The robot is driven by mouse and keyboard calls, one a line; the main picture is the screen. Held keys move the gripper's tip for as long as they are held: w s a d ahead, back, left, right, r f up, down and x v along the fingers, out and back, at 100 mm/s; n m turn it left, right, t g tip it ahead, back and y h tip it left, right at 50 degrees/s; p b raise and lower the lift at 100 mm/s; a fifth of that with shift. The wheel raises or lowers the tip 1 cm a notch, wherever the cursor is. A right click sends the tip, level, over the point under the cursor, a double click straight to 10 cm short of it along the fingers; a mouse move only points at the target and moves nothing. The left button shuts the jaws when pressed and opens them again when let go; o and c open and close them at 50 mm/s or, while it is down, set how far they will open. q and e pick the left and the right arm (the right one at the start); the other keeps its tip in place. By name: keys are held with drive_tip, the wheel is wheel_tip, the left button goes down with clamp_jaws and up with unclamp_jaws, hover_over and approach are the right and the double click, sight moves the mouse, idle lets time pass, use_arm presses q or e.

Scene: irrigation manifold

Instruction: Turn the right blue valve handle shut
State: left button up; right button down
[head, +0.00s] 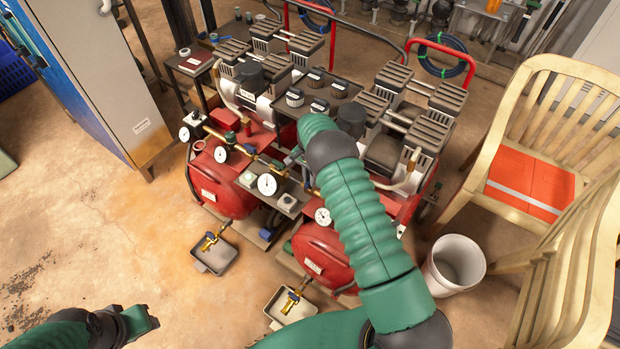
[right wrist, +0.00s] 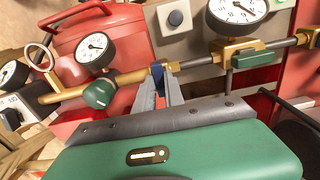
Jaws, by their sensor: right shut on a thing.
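My right gripper (right wrist: 163,88) is shut on a small blue valve handle (right wrist: 157,72) on the brass pipe (right wrist: 128,78) in the right wrist view. Only a little of the handle shows between the fingers. In the head view my green right arm reaches over the red machines, and my right gripper (head: 292,158) is small beside the pipework there. The handle's angle is hard to tell. My left gripper (head: 138,322) is low at the left in the head view, away from the pipes, and its jaw state is unclear.
A green knob (right wrist: 100,93) and a green handle (right wrist: 252,58) flank the held handle. Pressure gauges (head: 267,184) line the pipe. Trays (head: 212,258) lie on the floor in front. A white bucket (head: 455,263) and wooden chair (head: 540,90) stand at right. Floor at left is open.

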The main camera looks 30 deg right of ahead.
drive_tip(key=shift+w+r, duration=0.15)
drive_tip(key=c, duration=1.4)
unclamp_jaws()
drive_tip(key=shift+c, duration=0.2)
wheel_tip(320, 180, up, 17)
drive_tip(key=p, duration=0.2)
drive_tip(key=shift+f+p, duration=0.2)
drive_tip(key=shift+p, duration=0.1)
